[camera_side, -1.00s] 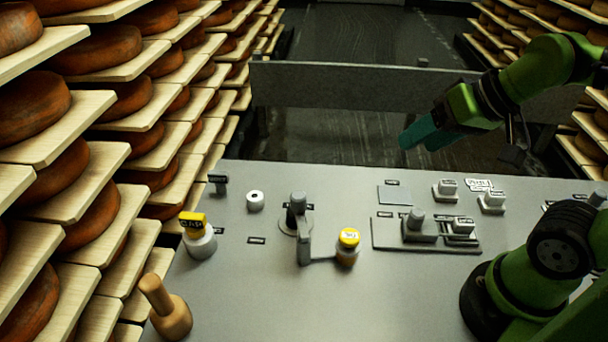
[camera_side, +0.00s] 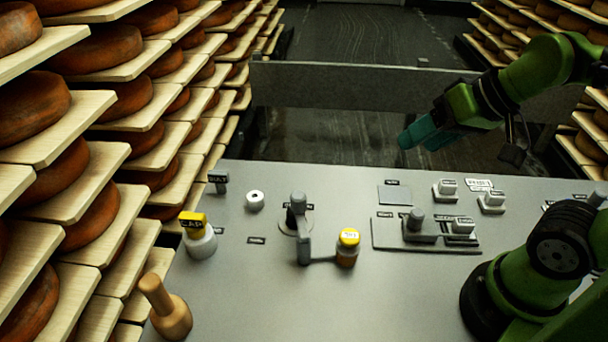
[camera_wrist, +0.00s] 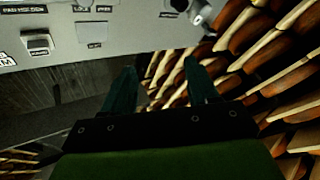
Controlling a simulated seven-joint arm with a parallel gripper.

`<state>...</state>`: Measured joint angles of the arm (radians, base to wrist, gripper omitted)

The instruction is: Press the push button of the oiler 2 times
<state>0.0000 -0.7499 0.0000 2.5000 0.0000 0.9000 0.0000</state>
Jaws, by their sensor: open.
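My gripper (camera_side: 408,138) hangs beyond the far edge of the grey panel, well above it. In the wrist view its two teal fingers (camera_wrist: 160,64) are apart with nothing between them. A small vessel with a yellow cap and an amber lower part (camera_side: 347,249) stands upright mid-panel and looks like the oiler. Its cap label is too small to read surely, and I cannot tell whether the cap is its push button. A grey lever unit (camera_side: 303,246) stands at its left, joined by a low link. My gripper is far from it, touching nothing.
Cheese shelves flank both sides. The panel's front middle is clear.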

